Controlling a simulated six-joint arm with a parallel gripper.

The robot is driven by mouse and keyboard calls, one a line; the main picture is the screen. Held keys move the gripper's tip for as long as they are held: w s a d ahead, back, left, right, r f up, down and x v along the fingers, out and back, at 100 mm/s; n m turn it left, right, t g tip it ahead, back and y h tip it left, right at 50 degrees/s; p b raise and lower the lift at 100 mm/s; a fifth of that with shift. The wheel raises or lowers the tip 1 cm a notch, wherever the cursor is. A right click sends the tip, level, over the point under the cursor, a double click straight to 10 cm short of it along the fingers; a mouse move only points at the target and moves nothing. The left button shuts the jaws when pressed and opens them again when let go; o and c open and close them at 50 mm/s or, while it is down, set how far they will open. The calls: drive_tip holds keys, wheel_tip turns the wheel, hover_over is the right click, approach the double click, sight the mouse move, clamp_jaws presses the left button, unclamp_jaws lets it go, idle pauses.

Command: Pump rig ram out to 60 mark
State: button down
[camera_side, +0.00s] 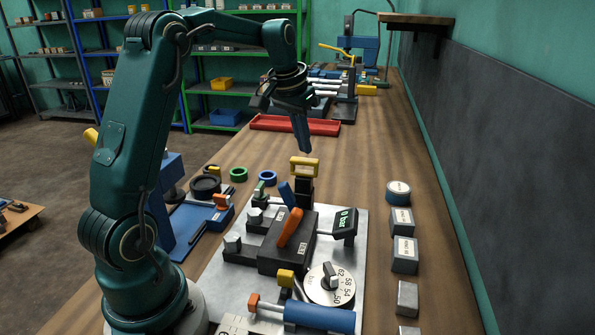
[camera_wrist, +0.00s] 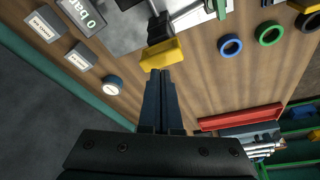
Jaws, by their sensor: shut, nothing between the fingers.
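A display (camera_side: 345,223) reads 0 bar. A numbered white dial (camera_side: 322,292) and a blue cylinder (camera_side: 320,317) sit at the near end.
Several labelled grey blocks (camera_side: 404,253) and a round blue-sided piece (camera_side: 398,192) line the right. Coloured rings (camera_side: 239,174) and a blue vise-like fixture (camera_side: 190,225) stand left. A red tray (camera_side: 290,126) lies behind. Wood between rig and blocks is clear.

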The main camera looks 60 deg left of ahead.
sight(303, 160)
idle(0.3)
idle(2.1)
drive_tip(key=shift+f, duration=0.1)
idle(0.4)
idle(2.0)
idle(0.5)
drive_tip(key=shift+f, duration=2.35)
drive_tip(key=shift+r, duration=2.5)
drive_tip(key=shift+r, duration=0.1)
